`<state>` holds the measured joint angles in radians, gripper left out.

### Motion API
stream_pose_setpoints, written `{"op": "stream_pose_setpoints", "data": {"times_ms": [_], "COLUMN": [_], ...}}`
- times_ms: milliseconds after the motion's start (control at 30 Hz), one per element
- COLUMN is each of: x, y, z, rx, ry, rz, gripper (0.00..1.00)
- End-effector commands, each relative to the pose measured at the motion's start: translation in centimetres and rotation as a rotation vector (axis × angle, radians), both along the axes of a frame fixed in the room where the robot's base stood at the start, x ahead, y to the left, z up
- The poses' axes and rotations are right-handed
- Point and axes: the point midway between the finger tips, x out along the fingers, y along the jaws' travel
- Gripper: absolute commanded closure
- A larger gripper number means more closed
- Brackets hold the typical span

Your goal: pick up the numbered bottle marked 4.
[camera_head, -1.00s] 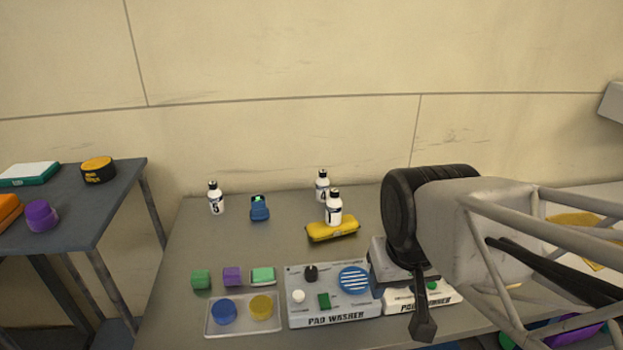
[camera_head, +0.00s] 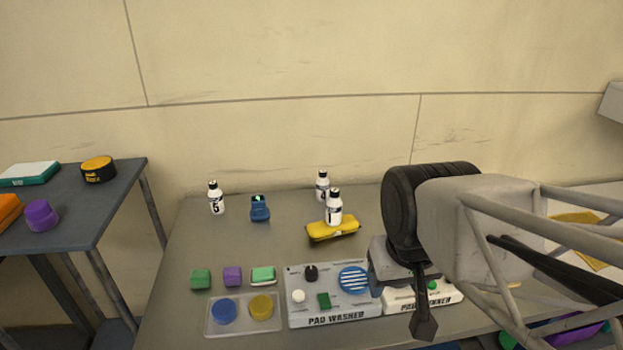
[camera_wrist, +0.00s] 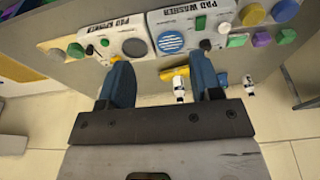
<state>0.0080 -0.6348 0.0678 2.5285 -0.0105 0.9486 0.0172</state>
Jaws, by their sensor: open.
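Three white bottles with black caps stand on the grey bench in the head view. One bottle (camera_head: 322,184) stands at the back; its label is partly hidden and its number is not readable. The bottle marked 1 (camera_head: 334,208) stands in front of it, at a yellow case (camera_head: 333,232). The bottle marked 5 (camera_head: 216,198) stands at the left. My gripper (camera_head: 425,312) is to the right of the bottles, apart from them. In the wrist view its two blue fingers (camera_wrist: 160,62) are spread and empty. A bottle (camera_wrist: 179,88) shows beyond and between them.
A blue device (camera_head: 260,208) stands between the bottles. The pad washer (camera_head: 332,316) and a tray (camera_head: 240,328) with blue and yellow round pads line the front, with small blocks (camera_head: 232,276) behind the tray. A wall closes the back. A side table (camera_head: 85,225) stands left.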

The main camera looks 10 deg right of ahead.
Motion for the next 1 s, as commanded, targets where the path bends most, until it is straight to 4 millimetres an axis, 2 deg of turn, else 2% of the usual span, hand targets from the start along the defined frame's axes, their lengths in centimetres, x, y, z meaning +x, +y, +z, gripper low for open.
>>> {"op": "stream_pose_setpoints", "data": {"times_ms": [167,333,567,767,1000], "x": [0.0,0.1,2.4,5.9,12.3], "y": [0.0,0.0,0.8,1.9,3.3], "z": [2.2,5.1,5.3,6.1,7.3], "rx": [0.0,0.001,0.088,0.21,0.42], "ry": [-0.004,-0.003,0.007,0.021,0.057], "rz": [0.0,-0.001,-0.09,-0.22,-0.453], "gripper": [0.41,0.41,0.41,0.41,0.41]}}
